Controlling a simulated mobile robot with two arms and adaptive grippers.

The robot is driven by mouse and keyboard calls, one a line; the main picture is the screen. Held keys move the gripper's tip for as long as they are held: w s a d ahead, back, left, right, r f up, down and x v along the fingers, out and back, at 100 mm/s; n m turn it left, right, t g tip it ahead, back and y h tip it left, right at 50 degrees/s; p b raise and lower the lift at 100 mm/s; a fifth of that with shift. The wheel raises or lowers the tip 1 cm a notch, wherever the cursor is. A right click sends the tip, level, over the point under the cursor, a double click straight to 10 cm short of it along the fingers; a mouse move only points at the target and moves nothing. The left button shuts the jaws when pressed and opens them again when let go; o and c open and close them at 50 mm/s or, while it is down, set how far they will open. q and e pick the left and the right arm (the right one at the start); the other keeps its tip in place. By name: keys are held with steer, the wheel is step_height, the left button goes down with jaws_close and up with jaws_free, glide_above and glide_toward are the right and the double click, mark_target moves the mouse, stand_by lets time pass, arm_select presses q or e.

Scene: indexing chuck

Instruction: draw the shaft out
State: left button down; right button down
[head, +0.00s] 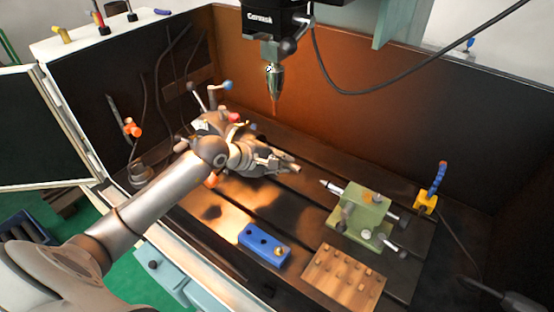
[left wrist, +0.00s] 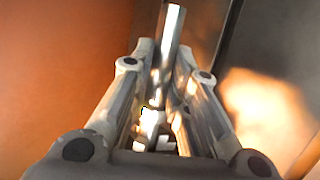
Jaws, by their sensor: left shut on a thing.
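My left gripper (head: 286,163) is over the dark slotted machine table in the head view, its fingers pointing right. It is shut on a bright metal shaft (left wrist: 172,32). In the left wrist view the shaft lies lengthwise between the fingers (left wrist: 158,95) and sticks out past their tips. In the head view the shaft is hard to tell from the fingers. The indexing chuck is largely hidden behind my left arm, where levers with blue and red knobs (head: 227,86) show. I cannot tell whether the shaft touches the chuck. My right gripper is not clearly seen.
A drill spindle (head: 276,80) hangs above and behind the gripper. A green tailstock (head: 360,212) with a pointed centre stands to the right. A blue block (head: 264,245) and a wooden peg board (head: 343,278) lie in front.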

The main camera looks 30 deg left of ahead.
mark_target(293, 166)
arm_select(q)
steer(key=shift+s+d+r, duration=0.1)
steer(key=shift+d, duration=0.95)
steer(key=shift+d, duration=0.15)
